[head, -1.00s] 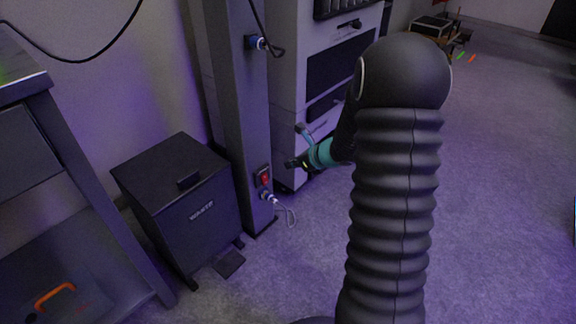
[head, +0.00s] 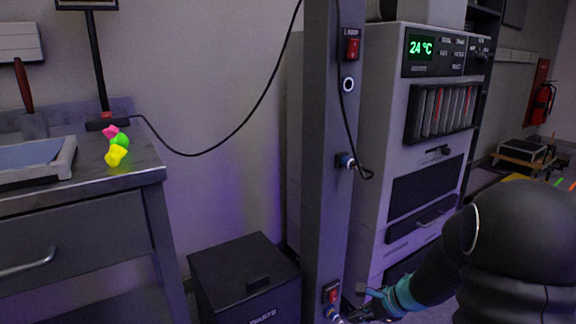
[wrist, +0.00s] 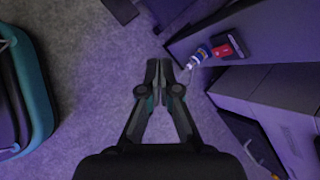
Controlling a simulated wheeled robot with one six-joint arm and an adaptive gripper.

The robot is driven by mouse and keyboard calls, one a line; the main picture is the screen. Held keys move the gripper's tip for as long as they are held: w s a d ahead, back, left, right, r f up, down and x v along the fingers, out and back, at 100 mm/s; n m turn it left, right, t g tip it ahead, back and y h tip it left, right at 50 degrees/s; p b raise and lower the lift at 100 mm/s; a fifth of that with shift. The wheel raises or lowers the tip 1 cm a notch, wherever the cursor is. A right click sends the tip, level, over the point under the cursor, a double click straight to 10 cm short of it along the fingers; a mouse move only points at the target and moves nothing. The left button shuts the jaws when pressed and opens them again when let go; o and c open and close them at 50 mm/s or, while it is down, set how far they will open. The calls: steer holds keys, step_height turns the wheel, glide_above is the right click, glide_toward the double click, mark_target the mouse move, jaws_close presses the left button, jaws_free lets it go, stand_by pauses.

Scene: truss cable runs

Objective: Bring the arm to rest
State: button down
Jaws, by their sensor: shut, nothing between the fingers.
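My gripper (head: 372,308) is at the bottom of the head view, low down just right of the grey post (head: 325,210), and partly cut off by the frame. In the wrist view my gripper (wrist: 160,70) has its fingertips together with nothing between them. It points over bare carpet. A blue and white plug (wrist: 198,56) and a red switch (wrist: 224,49) on the post lie just right of the fingertips. I see a gap between the fingertips and the plug. My black arm fills the lower right of the head view.
A grey cabinet (head: 385,215) with a green 24 °C display stands behind my arm. A black waste bin (head: 245,275) is left of the post. A workbench (head: 90,195) stands at the left. A black cable (head: 225,140) hangs from bench to post. A fire extinguisher (head: 543,100) hangs far right.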

steer(key=s+a+r+n+h+p, duration=0.1)
steer(key=s+r+n+h, duration=0.2)
steer(key=s+r+n, duration=0.6)
steer(key=s+a+r+n+t+h+p, duration=0.1)
steer(key=s+r+n+h, duration=0.2)
steer(key=s+r+n, duration=0.6)
steer(key=s+r, duration=0.4)
steer(key=s, duration=0.2)
steer(key=shift+s+a+r+h+p, duration=0.2)
steer(key=shift+a+r+h+p, duration=0.1)
steer(key=shift+r+p, duration=0.1)
